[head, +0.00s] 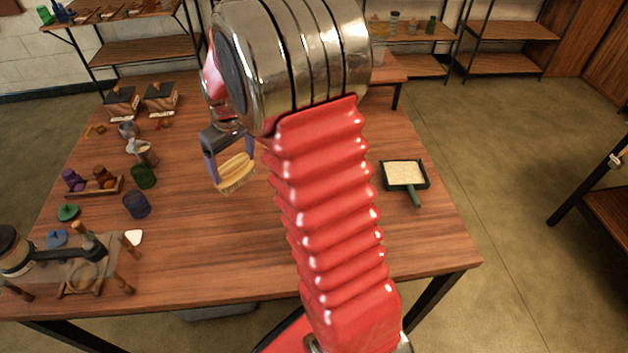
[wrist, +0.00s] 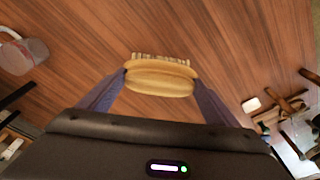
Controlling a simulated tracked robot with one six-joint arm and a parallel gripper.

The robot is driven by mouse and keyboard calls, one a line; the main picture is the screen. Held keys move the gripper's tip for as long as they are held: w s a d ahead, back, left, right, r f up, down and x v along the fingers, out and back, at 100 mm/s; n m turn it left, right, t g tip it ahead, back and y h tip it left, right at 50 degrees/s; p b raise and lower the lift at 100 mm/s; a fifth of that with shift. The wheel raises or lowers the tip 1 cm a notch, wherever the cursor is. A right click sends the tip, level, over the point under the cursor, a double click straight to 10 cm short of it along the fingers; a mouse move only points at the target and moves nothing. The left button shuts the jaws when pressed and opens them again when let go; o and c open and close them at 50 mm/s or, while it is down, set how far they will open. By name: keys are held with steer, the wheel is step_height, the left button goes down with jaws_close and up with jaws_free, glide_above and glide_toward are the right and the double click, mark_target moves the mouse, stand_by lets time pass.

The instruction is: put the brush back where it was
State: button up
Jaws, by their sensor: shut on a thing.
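The brush (head: 238,177) has a pale wooden body and light bristles. My gripper (head: 231,165) is shut on it, with a purple-grey finger at each end of the wooden body. In the head view the brush hangs over the middle of the wooden table, left of my red arm, with its bristles toward the front edge. In the wrist view the brush (wrist: 160,82) lies crosswise between the fingertips, its bristles on the far side. I cannot tell how high it is above the table.
On the wooden table (head: 190,250), a dark green tray with a handle and pale filling (head: 405,174) lies at right. A wooden stand (head: 85,265) is front left. The front middle is clear.

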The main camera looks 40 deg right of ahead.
steer(key=s+d+r+n, duration=0.1)
steer(key=s+d+n, duration=0.2)
steer(key=d, duration=0.4)
steer(key=s+d+r+n, duration=0.2)
steer(key=s+d+n, duration=0.1)
steer(key=d, duration=0.4)
steer(key=s+d+r+n+y, duration=0.1)
steer(key=s+d+n, duration=0.2)
steer(key=d, duration=0.4)
steer(key=shift+s+d+r+n+g, duration=0.2)
steer(key=shift+s+r+n+g, duration=0.15)
steer(key=shift+s, duration=0.2)
steer(key=shift+f, duration=0.15)
step_height(320, 180, down, 6)
steer(key=shift+f, duration=0.1)
steer(key=shift+f, duration=1.8)
steer(key=o, duration=1.3)
steer(key=shift+f, duration=0.1)
steer(key=shift+c, duration=0.2)
